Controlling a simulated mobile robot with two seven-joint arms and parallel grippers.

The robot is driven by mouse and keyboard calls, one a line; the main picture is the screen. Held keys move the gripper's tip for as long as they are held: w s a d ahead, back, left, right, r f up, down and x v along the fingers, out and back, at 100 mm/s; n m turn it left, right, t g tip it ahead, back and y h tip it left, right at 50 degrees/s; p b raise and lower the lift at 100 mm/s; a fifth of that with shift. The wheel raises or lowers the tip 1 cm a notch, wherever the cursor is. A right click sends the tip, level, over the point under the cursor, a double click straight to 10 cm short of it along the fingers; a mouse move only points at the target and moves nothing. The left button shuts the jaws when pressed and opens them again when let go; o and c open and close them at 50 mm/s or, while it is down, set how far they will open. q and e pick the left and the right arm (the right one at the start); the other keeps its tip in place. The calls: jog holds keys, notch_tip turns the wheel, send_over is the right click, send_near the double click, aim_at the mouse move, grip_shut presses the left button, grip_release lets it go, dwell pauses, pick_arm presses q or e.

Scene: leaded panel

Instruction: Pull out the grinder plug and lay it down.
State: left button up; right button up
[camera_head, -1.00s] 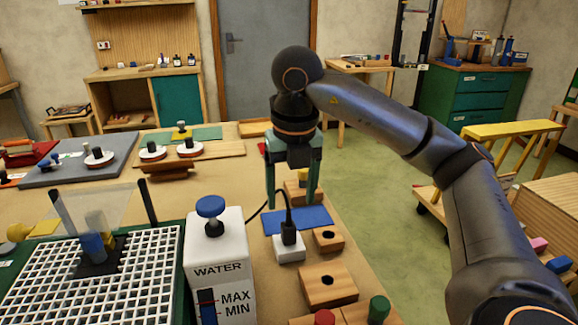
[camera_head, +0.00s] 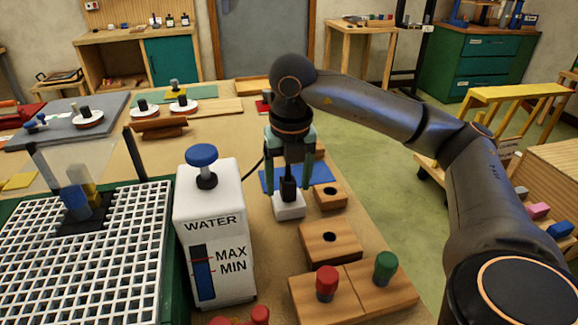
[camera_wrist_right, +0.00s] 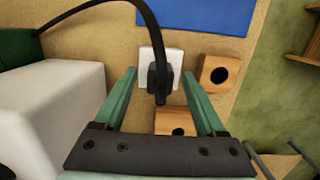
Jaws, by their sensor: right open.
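The black grinder plug (camera_head: 288,189) stands upright in the white socket block (camera_head: 289,209) on the workbench. In the right wrist view the plug (camera_wrist_right: 160,82) shows with its black cable running to the upper left, seated in the white socket (camera_wrist_right: 174,57). My right gripper (camera_head: 290,170) is above the socket, pointing down. Its two green fingers are open, one on each side of the plug in the right wrist view (camera_wrist_right: 159,74). Contact with the plug cannot be made out. My left gripper is out of view.
A blue mat (camera_head: 267,180) lies behind the socket, its visible part bare. Wooden blocks with holes (camera_head: 331,244) stand to the right and in front. The white water tank (camera_head: 210,225) with a blue knob stands close on the left, next to the white grid (camera_head: 120,245).

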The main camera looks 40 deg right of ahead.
jog(key=shift+f, duration=0.7)
jog(key=shift+c, duration=0.3)
grip_shut()
dwell(0.4)
